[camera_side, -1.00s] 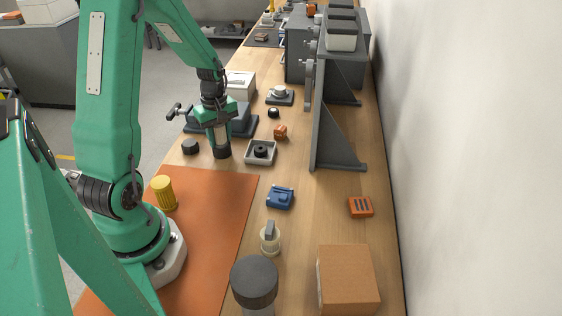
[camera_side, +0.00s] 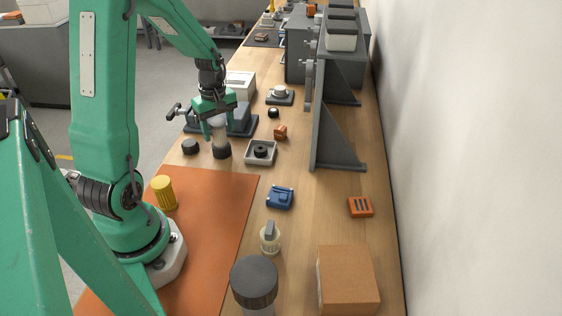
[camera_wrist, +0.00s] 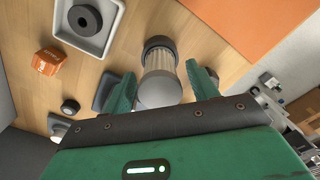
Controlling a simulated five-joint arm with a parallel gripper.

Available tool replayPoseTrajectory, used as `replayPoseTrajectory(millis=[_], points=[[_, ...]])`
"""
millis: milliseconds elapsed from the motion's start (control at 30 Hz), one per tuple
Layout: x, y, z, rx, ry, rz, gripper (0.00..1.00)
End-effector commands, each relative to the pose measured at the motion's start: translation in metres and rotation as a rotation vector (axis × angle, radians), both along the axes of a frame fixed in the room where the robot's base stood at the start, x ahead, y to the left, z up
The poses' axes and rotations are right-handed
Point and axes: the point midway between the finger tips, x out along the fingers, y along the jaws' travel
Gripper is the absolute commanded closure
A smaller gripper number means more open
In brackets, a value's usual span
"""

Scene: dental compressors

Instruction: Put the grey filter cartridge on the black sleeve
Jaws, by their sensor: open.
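The grey filter cartridge (camera_side: 219,134) stands upright on the black sleeve (camera_side: 222,151), beyond the far edge of the orange mat. In the wrist view the cartridge (camera_wrist: 160,75) shows a pale pleated body and a rounded grey end facing me, with the dark sleeve (camera_wrist: 157,43) around its far end. My gripper (camera_side: 215,124) is just above it, open, with its green fingers (camera_wrist: 162,88) spread on either side of the grey end. Gaps show between the fingers and the cartridge. How deep the cartridge sits in the sleeve is hidden.
A square tray (camera_side: 274,153) with a black ring stands just right of the sleeve, and a black puck (camera_side: 190,146) just left. A dark fixture (camera_side: 240,124) is behind. An orange block (camera_side: 280,132) and blue part (camera_side: 280,198) are nearby. A yellow cartridge (camera_side: 164,192) stands on the mat (camera_side: 215,220).

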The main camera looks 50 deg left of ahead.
Motion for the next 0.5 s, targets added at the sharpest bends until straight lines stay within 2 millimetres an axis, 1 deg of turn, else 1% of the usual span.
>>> replayPoseTrajectory(millis=[33,300,500], points=[[0.001,0.001,0.008,0.003,-0.004,0.0,0.41],[0.001,0.001,0.054,0.004,-0.005,0.0,0.41],[0.0,0.0,0.084,0.003,-0.004,0.0,0.41]])
